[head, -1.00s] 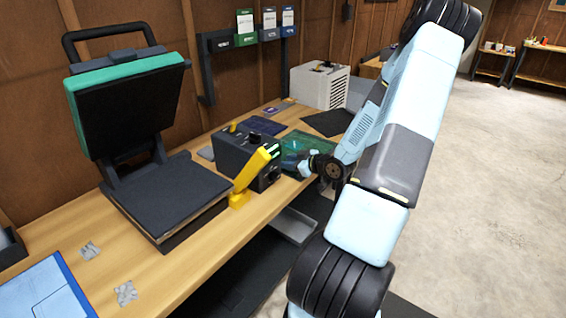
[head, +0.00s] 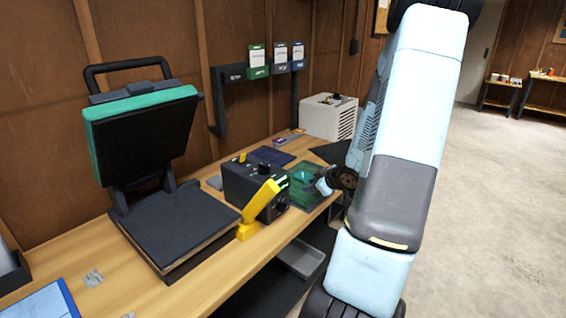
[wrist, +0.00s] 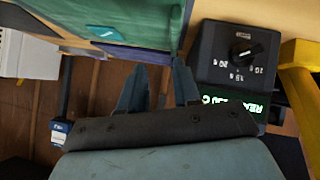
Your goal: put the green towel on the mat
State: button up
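The green towel (head: 304,196) lies flat on the wooden bench, just right of the black control box. In the wrist view a green cloth (wrist: 110,18) with a small teal label fills the top. My gripper (wrist: 158,68) is open, its two grey-blue fingers apart with nothing seen between them, pointing towards the cloth. In the head view my gripper (head: 322,184) is low at the green towel and partly hidden by my arm; I cannot tell whether it touches. A dark flat mat (head: 330,153) lies farther along the bench, partly hidden behind my arm.
The black control box (head: 250,188) with a yellow holder (head: 262,205) stands close left of my gripper. A heat press (head: 170,215) stands open nearer me. A dark blue cloth (head: 270,157) lies behind the box. A white vented box (head: 328,117) stands at the back.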

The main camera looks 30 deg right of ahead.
jog(key=s+a+r+m+g+h, duration=0.25)
jog(key=a+r, duration=0.25)
jog(key=r, duration=0.4)
jog(key=s+a+r+m+g+h, duration=0.1)
jog(key=s+a+r+m+h, duration=0.3)
jog(key=r, duration=0.6)
jog(key=s+a+r+y, duration=0.2)
jog(key=s+a+r, duration=0.2)
jog(key=s+a, duration=0.3)
jog(key=s+a+r+g+y, duration=0.1)
jog(key=s+a+r+y, duration=0.1)
jog(key=s+a, duration=0.6)
jog(key=shift+s+a+r+y, duration=0.2)
jog(key=shift+s+r+y, duration=0.15)
jog(key=shift+s+r, duration=0.4)
jog(key=shift+w+r, duration=0.1)
jog(key=shift+w, duration=0.05)
